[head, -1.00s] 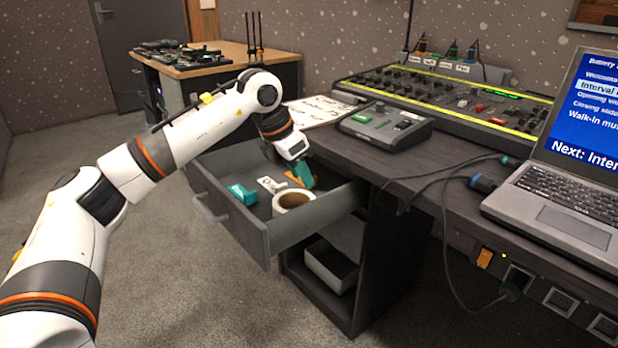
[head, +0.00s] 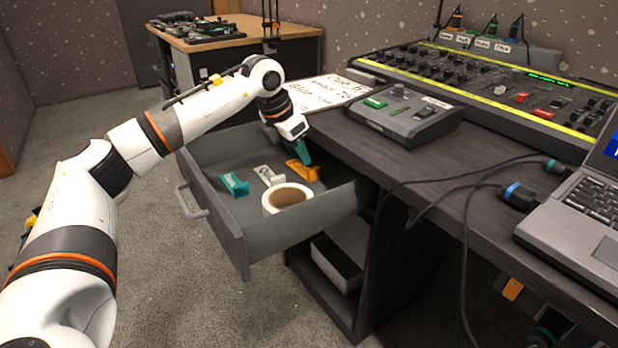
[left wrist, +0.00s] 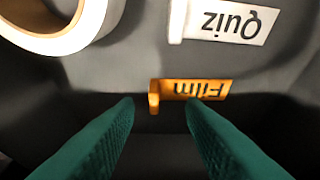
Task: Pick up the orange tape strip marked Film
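The orange tape strip marked Film (head: 302,171) lies in the open drawer, near its right side. In the left wrist view the strip (left wrist: 196,90) shows upside-down lettering and a folded tab at its left end. My left gripper (head: 304,160) is inside the drawer, over the strip. In the left wrist view its two green fingers (left wrist: 160,112) are apart with nothing between them, and the strip lies just beyond their tips. My right gripper is not in view.
A white strip marked Quiz (left wrist: 232,24), a teal strip (head: 235,184) and a white tape roll (head: 288,198) share the drawer (head: 262,249). The drawer walls stand close around my gripper. The desk top (head: 420,172) overhangs to the right.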

